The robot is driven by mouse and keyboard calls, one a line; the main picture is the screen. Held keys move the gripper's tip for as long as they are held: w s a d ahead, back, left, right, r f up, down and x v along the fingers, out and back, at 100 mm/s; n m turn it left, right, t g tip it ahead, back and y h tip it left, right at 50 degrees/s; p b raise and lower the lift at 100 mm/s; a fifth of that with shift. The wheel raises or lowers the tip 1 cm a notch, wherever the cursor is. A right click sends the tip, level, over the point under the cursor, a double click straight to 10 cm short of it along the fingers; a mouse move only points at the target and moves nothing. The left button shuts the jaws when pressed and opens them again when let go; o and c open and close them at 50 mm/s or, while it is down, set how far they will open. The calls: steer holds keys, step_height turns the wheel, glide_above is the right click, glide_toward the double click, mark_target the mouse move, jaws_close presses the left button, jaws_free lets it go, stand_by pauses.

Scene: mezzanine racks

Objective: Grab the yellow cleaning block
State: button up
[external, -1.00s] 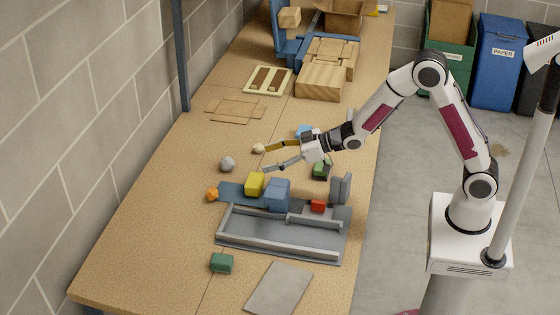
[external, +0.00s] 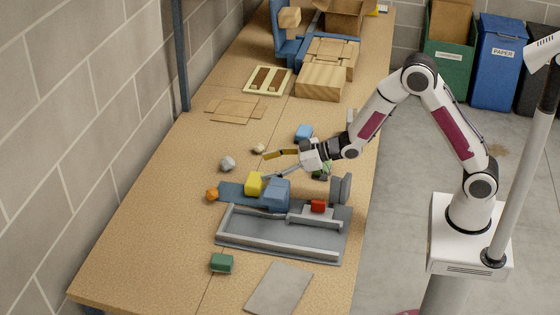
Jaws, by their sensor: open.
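The yellow cleaning block (external: 255,184) sits on the grey-blue fixture on the table, against the left side of a larger blue block (external: 277,195). My gripper (external: 265,167) is open, its two fingers pointing left. The fingertips are just above and behind the yellow block in the picture. One finger, yellowish, lies farther back; the other, grey, comes close to the block's upper edge. I cannot tell whether it touches. Nothing is seen between the fingers.
The grey fixture (external: 282,251) has raised rails, a red block (external: 318,206) and an upright grey disc (external: 341,188). An orange piece (external: 212,194), a grey lump (external: 227,163) and a green block (external: 221,263) lie around it. The table's left side is clear.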

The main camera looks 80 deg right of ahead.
mark_target(259, 179)
steer(key=shift+f, duration=0.45)
steer(key=shift+f, duration=1.65)
steer(key=shift+w+f, duration=0.25)
steer(key=shift+x, duration=1.25)
steer(key=shift+a, duration=0.1)
steer(key=c, duration=0.8)
